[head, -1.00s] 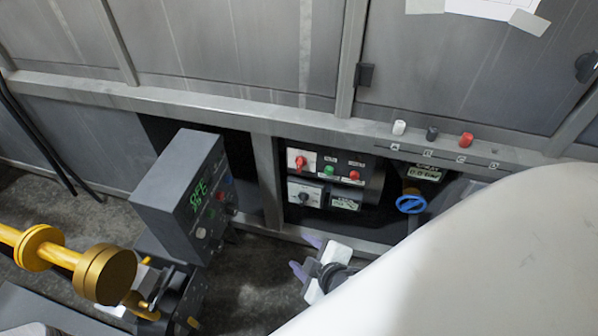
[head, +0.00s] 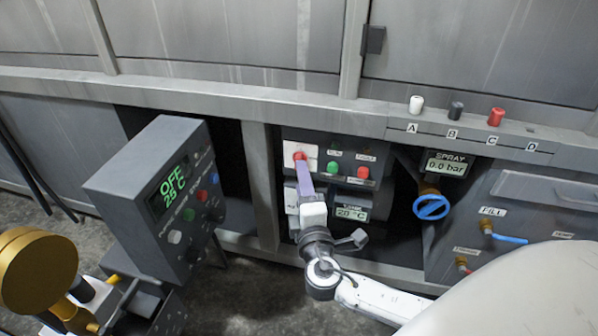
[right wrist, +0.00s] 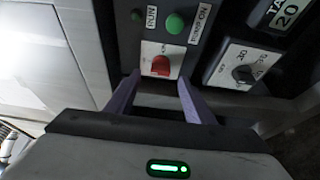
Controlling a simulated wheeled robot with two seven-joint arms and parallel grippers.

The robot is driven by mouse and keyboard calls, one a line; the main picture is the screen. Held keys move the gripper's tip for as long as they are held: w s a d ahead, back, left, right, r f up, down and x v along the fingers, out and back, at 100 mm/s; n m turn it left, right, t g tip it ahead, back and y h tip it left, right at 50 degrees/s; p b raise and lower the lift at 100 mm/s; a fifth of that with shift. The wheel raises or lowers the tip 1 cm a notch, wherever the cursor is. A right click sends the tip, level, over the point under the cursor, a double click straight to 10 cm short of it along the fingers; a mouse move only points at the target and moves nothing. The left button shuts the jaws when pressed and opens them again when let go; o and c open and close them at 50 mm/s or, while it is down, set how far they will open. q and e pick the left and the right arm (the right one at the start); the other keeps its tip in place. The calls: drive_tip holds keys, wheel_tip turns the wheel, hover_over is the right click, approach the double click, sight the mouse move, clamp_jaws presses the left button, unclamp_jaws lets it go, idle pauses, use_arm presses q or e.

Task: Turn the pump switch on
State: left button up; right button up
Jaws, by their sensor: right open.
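The control panel (head: 323,146) sits in a recess under the grey tank wall. At its upper left is a red rotary switch (head: 300,156) on a white plate; it also shows in the right wrist view (right wrist: 160,66). Beside it is a round green button (right wrist: 174,24), with a sideways label that seems to read PUMP ON. My right gripper (head: 303,166) is open in front of the red switch. In the right wrist view its purple fingertips (right wrist: 159,80) are either side of the switch's lower end; contact cannot be told.
A red button (head: 363,172) and a temperature display (head: 352,213) are on the same panel. A black knob (right wrist: 244,74) is on another white plate. A grey control box (head: 165,200) reading OFF stands at left. A blue valve wheel (head: 432,207) is at right.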

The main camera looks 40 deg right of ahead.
use_arm(q)
drive_tip(key=shift+w+d+r+h+b, duration=0.2)
drive_tip(key=shift+d+r+h+b, duration=0.15)
drive_tip(key=shift+b, duration=0.1)
use_arm(e)
drive_tip(key=x, duration=0.5)
drive_tip(key=shift+w+d, duration=0.1)
drive_tip(key=shift+w, duration=0.15)
drive_tip(key=c, duration=1)
use_arm(q)
drive_tip(key=shift+f, duration=0.1)
use_arm(e)
drive_tip(key=shift+f, duration=0.1)
drive_tip(key=shift+c, duration=0.2)
use_arm(q)
drive_tip(key=shift+f, duration=0.1)
